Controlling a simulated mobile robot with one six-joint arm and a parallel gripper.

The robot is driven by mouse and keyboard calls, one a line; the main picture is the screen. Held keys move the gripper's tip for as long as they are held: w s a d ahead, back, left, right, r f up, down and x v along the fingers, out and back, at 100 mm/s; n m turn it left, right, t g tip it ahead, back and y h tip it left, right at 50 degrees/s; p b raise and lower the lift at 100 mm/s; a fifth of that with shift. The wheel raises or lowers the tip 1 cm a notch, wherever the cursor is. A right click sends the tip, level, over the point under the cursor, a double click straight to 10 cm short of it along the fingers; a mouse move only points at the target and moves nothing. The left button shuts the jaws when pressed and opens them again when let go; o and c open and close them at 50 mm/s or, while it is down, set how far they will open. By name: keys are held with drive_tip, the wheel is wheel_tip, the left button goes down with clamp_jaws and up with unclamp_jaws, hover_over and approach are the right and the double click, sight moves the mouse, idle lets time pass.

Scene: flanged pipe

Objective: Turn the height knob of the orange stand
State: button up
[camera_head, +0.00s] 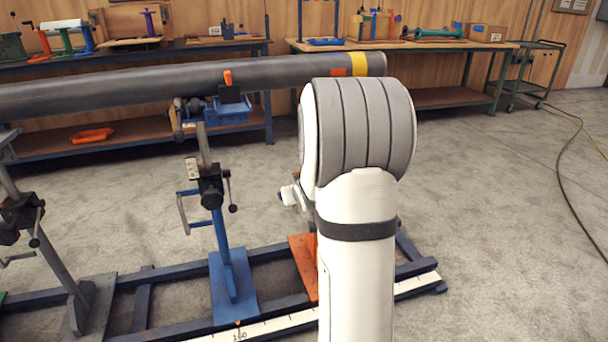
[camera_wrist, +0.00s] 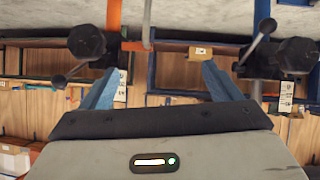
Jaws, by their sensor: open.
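The orange stand's base plate (camera_head: 303,262) shows in the head view just left of my arm, which hides its column and knob. In the wrist view, which looks upside down, its orange post (camera_wrist: 113,15) is at upper left. A black round knob (camera_wrist: 86,42) sits beside the post, with a thin lever (camera_wrist: 76,72) ending in a small ball. My gripper (camera_wrist: 160,70) is open and empty, with two blue fingers spread apart. The left fingertip is just below and right of the knob in the picture; whether they touch cannot be told.
A blue stand (camera_head: 222,245) is left of the orange one; its black clamp and lever (camera_wrist: 290,55) are at the wrist view's right. A long grey pipe (camera_head: 200,80) lies above the stands. The rail frame (camera_head: 425,267) runs along the floor. Workbenches (camera_head: 450,45) stand behind.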

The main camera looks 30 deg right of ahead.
drive_tip(key=w+d+f+t+b, duration=0.1)
drive_tip(key=d+f+t, duration=0.2)
drive_tip(key=d, duration=0.5)
drive_tip(key=w+d+f+t+b, duration=0.15)
drive_tip(key=d+f+t, duration=0.25)
drive_tip(key=d, duration=0.4)
drive_tip(key=b+x, duration=0.2)
drive_tip(key=x, duration=0.5)
drive_tip(key=shift+w+d, duration=0.2)
drive_tip(key=shift+w, duration=0.15)
drive_tip(key=shift+c, duration=0.2)
drive_tip(key=c, duration=0.9)
drive_tip(key=shift+d, duration=0.1)
drive_tip(key=shift+c, duration=0.2)
